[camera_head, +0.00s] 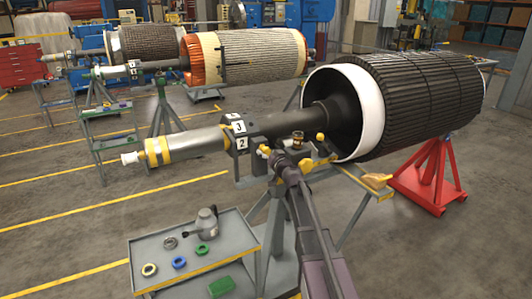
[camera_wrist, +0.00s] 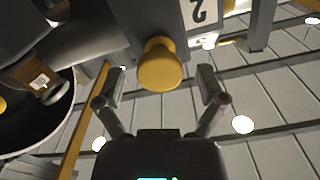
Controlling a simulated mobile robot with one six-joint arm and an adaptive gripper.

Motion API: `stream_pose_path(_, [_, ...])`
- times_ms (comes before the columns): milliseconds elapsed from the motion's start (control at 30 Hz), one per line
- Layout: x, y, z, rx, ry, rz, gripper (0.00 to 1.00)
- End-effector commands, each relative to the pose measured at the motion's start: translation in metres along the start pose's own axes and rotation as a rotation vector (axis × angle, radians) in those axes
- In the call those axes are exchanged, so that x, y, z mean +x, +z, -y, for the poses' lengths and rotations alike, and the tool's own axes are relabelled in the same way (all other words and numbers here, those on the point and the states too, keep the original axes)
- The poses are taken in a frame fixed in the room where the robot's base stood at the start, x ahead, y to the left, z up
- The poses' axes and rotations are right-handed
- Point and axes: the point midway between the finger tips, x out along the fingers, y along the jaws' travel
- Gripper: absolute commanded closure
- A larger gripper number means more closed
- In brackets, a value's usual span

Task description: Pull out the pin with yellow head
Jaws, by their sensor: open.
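The pin's yellow head (camera_wrist: 160,66) is a round knob seen close up in the wrist view. It also shows in the head view (camera_head: 265,150), beside the block marked 2 on the shaft support. The rest of the pin is hidden behind its head. My gripper (camera_wrist: 159,82) is open, with one finger on each side of the head. Gaps show between the head and both fingers, and nothing is held. In the head view my arm reaches up from the bottom to the support, and the fingers are too small and dark there to make out clearly.
A second yellow knob (camera_head: 320,137) and a brass fitting (camera_head: 298,141) sit to the right. A grey tool cart (camera_head: 160,281) with rings stands lower left. A red stand (camera_head: 437,175) holds the rotor's right end.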

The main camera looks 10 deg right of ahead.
Motion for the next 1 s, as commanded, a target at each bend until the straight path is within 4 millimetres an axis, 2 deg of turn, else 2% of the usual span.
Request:
stream_pose_path(133, [0.007, 0.0, 0.0, 0.0, 0.0, 0.0, 0.11])
stream_pose_path(467, [0.008, 0.0, 0.0, 0.0, 0.0, 0.0, 0.11])
stream_pose_path(700, [0.008, 0.0, 0.0, 0.0, 0.0, 0.0, 0.82])
stream_pose_path(767, [0.008, 0.0, 0.0, 0.0, 0.0, 0.0, 1.0])
stream_pose_path(900, [0.007, 0.0, 0.0, 0.0, 0.0, 0.0, 1.0])
stream_pose_path(1000, [-0.002, 0.0, 0.0, 0.001, 0.0, 0.0, 1.0])
